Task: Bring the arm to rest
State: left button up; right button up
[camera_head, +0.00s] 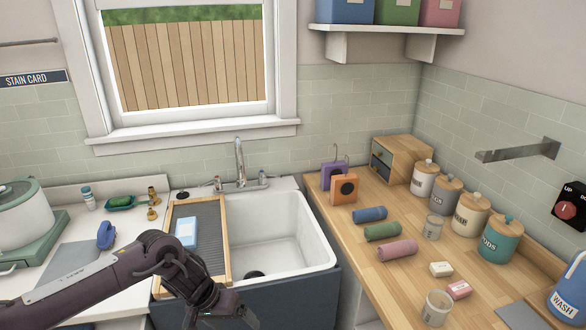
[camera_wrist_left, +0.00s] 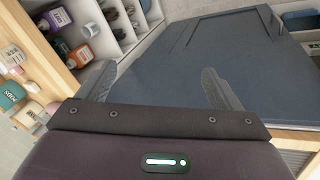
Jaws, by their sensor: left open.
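My left arm comes in from the lower left in the head view. Its gripper (camera_head: 232,318) hangs low in front of the sink cabinet, close to the bottom edge of the picture. In the left wrist view the two fingers of the left gripper (camera_wrist_left: 160,88) are spread apart with nothing between them. They face the dark blue cabinet front (camera_wrist_left: 235,65). My right gripper is in neither view.
A washboard (camera_head: 210,235) with a blue block (camera_head: 186,232) leans at the left of the white sink (camera_head: 285,240). The wooden counter (camera_head: 345,225) holds rolled towels, jars and soaps. Open shelves (camera_wrist_left: 115,25) with bottles show in the left wrist view.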

pick_arm(q)
jog(key=w+d+f+t+h+b, duration=0.1)
jog(key=d+f, duration=0.1)
jog(key=f, duration=0.3)
jog(key=w+d+f+m+t+h+b, duration=0.1)
jog(key=d+f, duration=0.2)
jog(key=f, duration=0.3)
jog(key=w+d+f+t+h+b, duration=0.1)
jog(key=d+f, duration=0.1)
jog(key=f, duration=0.3)
jog(key=s+a+f+t+y+b, duration=0.15)
jog(key=s+f, duration=0.25)
jog(key=f, duration=0.4)
jog(key=s+a+f, duration=0.3)
jog(key=f, duration=0.6)
jog(key=s+a+f+g+y+b, duration=0.15)
jog(key=s+a+f, duration=0.25)
jog(key=s+f, duration=0.45)
jog(key=s+a+f+g+y, duration=0.1)
jog(key=s+a+f+y, duration=0.15)
jog(key=s+f, duration=0.6)
jog(key=s+a+f+g+y, duration=0.1)
jog(key=s+a, duration=0.1)
jog(key=s, duration=0.9)
jog(key=s+a+f+g+y, duration=0.1)
jog(key=s+a+f, duration=0.1)
jog(key=s, duration=0.9)
jog(key=shift+a+f+b, duration=0.2)
jog(key=shift+a+b, duration=0.15)
jog(key=shift+a, duration=0.2)
